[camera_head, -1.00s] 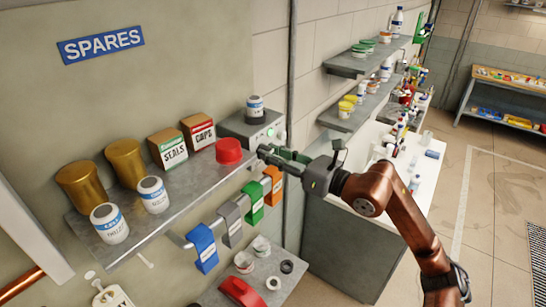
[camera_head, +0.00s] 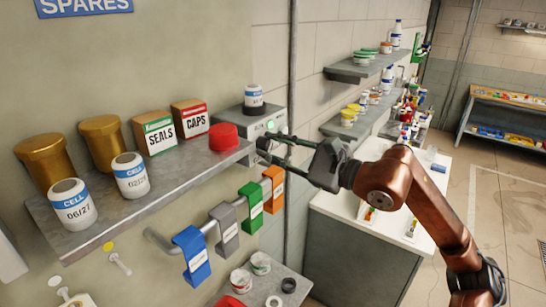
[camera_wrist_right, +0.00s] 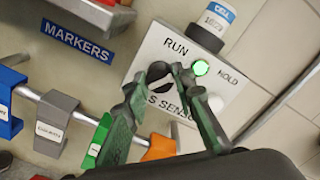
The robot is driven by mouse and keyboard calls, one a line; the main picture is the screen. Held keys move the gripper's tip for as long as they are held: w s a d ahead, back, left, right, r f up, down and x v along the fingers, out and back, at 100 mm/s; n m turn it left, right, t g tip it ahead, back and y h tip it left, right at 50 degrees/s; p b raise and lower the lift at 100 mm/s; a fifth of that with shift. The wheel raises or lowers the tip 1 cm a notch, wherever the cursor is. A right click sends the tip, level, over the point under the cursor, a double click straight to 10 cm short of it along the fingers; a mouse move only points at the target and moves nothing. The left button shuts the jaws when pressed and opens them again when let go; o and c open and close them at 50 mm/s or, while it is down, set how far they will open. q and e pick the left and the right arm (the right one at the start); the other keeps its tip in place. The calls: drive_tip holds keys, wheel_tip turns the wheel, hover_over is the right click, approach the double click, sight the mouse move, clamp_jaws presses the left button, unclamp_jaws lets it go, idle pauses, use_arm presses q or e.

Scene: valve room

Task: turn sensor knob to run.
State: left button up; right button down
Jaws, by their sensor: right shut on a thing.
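The grey sensor box (camera_head: 281,118) stands at the right end of the spares shelf, with a white-and-blue cell jar on top. In the right wrist view its pale panel (camera_wrist_right: 240,88) carries the words RUN and HOLD and a lit green lamp (camera_wrist_right: 200,67). The dark round knob (camera_wrist_right: 157,71) sits below RUN, partly hidden by my fingers. My right gripper (camera_wrist_right: 160,82) is shut on the knob, a fingertip on each side. In the head view my right gripper (camera_head: 264,149) reaches the box's front from the right. My left gripper is not in view.
The shelf (camera_head: 150,195) holds a red cap (camera_head: 224,137), SEALS and CAPS boxes, gold cans and cell jars. Below it, coloured tags (camera_head: 192,254) hang on a rail close under my right gripper. A white-topped bench (camera_head: 400,225) stands to the right.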

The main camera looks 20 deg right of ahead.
drive_tip(key=n+b, duration=0.2)
drive_tip(key=n, duration=0.1)
drive_tip(key=shift+f+n, duration=0.1)
drive_tip(key=shift+n, duration=0.2)
drive_tip(key=shift+n+b, duration=0.5)
drive_tip(key=shift+n, duration=1.1)
drive_tip(key=c, duration=1.6)
unclamp_jaws()
drive_tip(key=v, duration=1.2)
